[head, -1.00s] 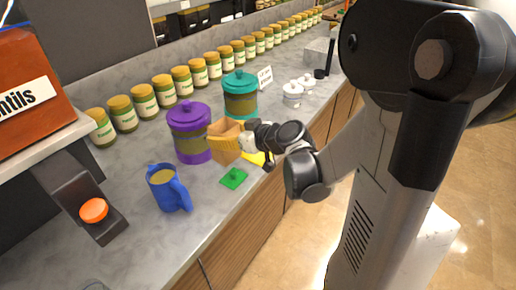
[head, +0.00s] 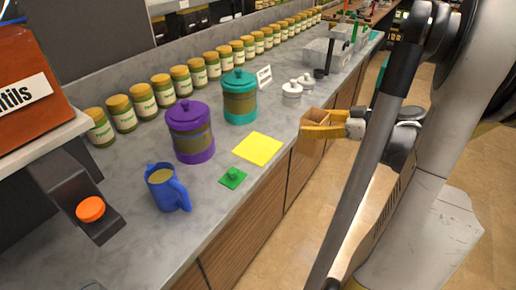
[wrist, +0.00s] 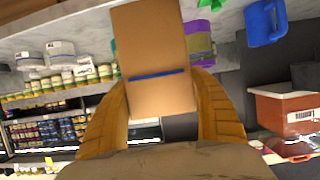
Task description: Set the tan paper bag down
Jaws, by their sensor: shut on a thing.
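The tan paper bag (head: 312,124) is between the yellow fingers of my gripper (head: 325,131). In the head view it is beyond the counter's front edge, to the right of the teal canister, and looks open at the top. In the wrist view the bag (wrist: 157,50) fills the middle between both fingers (wrist: 160,105), with a dark blue stripe across it. My gripper is shut on the bag. A flat yellow square (head: 258,149) lies on the counter, with nothing on it.
On the counter (head: 232,215) stand a purple canister (head: 190,135), a teal canister (head: 239,100), a blue mug (head: 167,188), a small green knobbed piece (head: 233,178) and white lidded pots (head: 291,93). A row of jars (head: 182,80) lines the back.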

